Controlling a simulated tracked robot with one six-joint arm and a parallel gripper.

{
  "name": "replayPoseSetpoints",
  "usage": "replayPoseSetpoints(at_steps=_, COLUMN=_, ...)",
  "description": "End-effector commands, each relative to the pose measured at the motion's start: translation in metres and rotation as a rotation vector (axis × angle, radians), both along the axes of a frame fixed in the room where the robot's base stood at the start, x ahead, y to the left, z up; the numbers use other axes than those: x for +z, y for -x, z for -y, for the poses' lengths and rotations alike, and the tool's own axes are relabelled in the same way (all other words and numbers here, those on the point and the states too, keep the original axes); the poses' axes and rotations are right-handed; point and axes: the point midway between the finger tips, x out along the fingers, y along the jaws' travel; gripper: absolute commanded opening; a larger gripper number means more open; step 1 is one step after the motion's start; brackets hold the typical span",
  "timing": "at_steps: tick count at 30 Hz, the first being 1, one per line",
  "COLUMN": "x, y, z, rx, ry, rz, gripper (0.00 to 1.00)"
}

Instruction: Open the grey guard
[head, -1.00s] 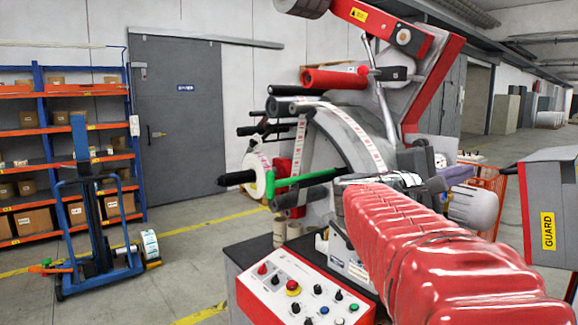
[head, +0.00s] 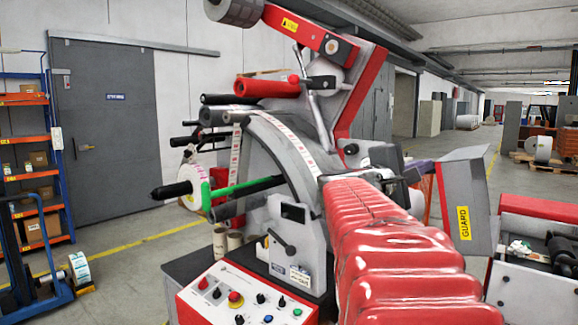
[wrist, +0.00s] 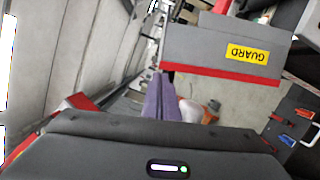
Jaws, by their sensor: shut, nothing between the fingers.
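The grey guard (head: 452,190) is a panel with a yellow GUARD label and a red edge strip, at the right of the machine in the head view. In the wrist view the guard (wrist: 205,42) fills the upper right, its label upside down. My gripper (wrist: 160,82) shows there as purple fingers, shut and empty, left of the guard's red edge. A gap of floor shows between the fingers' lower part and the guard. In the head view my red-sleeved arm covers much of the gripper. The guard's hinge is not clear.
The label rewinder, with its control panel (head: 245,298), rollers and green bar (head: 245,187), stands left of my arm. A red and grey unit (head: 535,275) stands right of the guard. Open floor lies behind it. A blue trolley (head: 30,255) is far left.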

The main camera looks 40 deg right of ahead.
Motion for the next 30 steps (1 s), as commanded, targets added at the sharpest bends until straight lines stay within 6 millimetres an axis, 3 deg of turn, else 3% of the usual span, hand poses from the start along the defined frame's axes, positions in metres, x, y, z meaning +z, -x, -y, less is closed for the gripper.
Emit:
replayPoseSetpoints(at_steps=13, x=0.002, y=0.004, z=0.001, rx=0.000, ry=-0.001, rz=0.007, gripper=0.00)
replayPoseSetpoints(at_steps=24, x=0.029, y=0.042, z=0.007, rx=-0.004, ry=-0.028, rz=0.189, gripper=0.00)
replayPoseSetpoints(at_steps=30, x=0.031, y=0.046, z=0.007, rx=0.000, ry=-0.035, rz=0.217, gripper=0.00)
